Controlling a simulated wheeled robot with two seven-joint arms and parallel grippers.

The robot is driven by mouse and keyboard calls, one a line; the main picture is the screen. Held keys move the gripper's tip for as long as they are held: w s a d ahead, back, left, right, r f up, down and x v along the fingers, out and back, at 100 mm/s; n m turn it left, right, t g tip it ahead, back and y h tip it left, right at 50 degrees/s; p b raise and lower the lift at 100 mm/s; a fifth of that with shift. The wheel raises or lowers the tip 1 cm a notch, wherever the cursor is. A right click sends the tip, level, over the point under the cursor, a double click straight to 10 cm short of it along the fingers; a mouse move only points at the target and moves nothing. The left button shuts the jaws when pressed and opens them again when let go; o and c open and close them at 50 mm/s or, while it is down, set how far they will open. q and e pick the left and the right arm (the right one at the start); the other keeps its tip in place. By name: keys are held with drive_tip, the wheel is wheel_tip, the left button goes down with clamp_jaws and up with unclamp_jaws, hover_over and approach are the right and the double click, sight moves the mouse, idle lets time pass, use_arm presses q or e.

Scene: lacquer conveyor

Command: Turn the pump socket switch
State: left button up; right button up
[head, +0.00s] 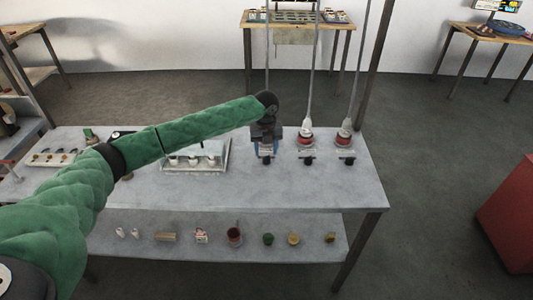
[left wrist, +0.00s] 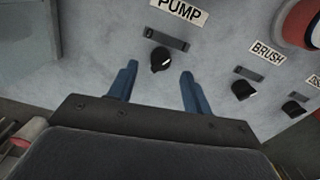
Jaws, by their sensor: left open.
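The pump switch is a black knob (left wrist: 160,60) on the grey table top, below a label reading PUMP (left wrist: 180,12) in the left wrist view. My left gripper (left wrist: 158,82) is open, with its blue fingers on either side of the knob and apart from it in the picture. The knob's pale pointer mark faces down and left. In the head view my left gripper (head: 266,152) is over the leftmost of three switch stations at the table's right part and mostly hides it. My right gripper is not in view.
A knob labelled BRUSH (left wrist: 243,90) and another knob (left wrist: 292,108) lie to the right. Red sockets (head: 306,140) with grey cords rising stand behind them. A clear case with white cups (head: 196,156) stands left of the gripper. Several small items sit on the lower shelf (head: 215,250).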

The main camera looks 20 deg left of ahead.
sight(266, 159)
use_arm(q)
wheel_tip(266, 159, down, 2)
drive_tip(key=shift+w+d+f+p, duration=0.1)
drive_tip(key=shift+f+p, duration=0.15)
drive_tip(key=shift+p, duration=0.05)
drive_tip(key=shift+f, duration=0.65)
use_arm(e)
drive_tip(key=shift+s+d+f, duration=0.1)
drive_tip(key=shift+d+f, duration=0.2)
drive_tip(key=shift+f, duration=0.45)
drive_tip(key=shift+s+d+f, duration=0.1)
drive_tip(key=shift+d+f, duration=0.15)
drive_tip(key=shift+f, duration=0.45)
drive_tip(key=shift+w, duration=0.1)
use_arm(q)
drive_tip(key=c, duration=1)
